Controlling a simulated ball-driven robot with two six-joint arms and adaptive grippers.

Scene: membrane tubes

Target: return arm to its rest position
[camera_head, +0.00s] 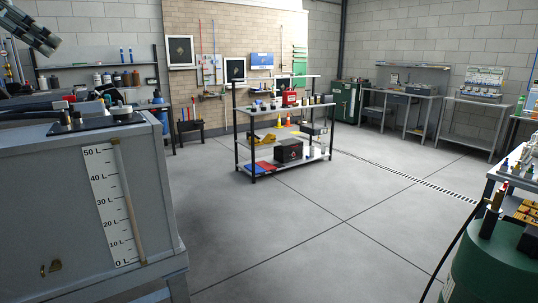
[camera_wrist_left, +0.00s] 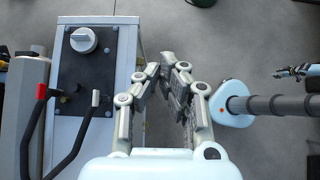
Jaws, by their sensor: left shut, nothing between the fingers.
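My left gripper (camera_head: 46,42) shows at the top left of the head view, raised above the grey tank and touching nothing there. In the left wrist view its two jointed fingers (camera_wrist_left: 169,57) come together at the tips, shut and empty. They hang over the gap between the grey tank and my own pale blue base and column. What looks like my right gripper (camera_wrist_left: 292,72) shows small at the right of the left wrist view; its fingers are too small to read. No right gripper shows in the head view.
The grey tank (camera_head: 70,215) with a litre scale (camera_head: 108,200) fills the near left. Its top panel (camera_wrist_left: 84,70) carries a white knob (camera_wrist_left: 83,40) and black-handled levers. A green drum (camera_head: 492,272) stands near right. A shelved cart (camera_head: 270,165) stands mid-room; the floor between is clear.

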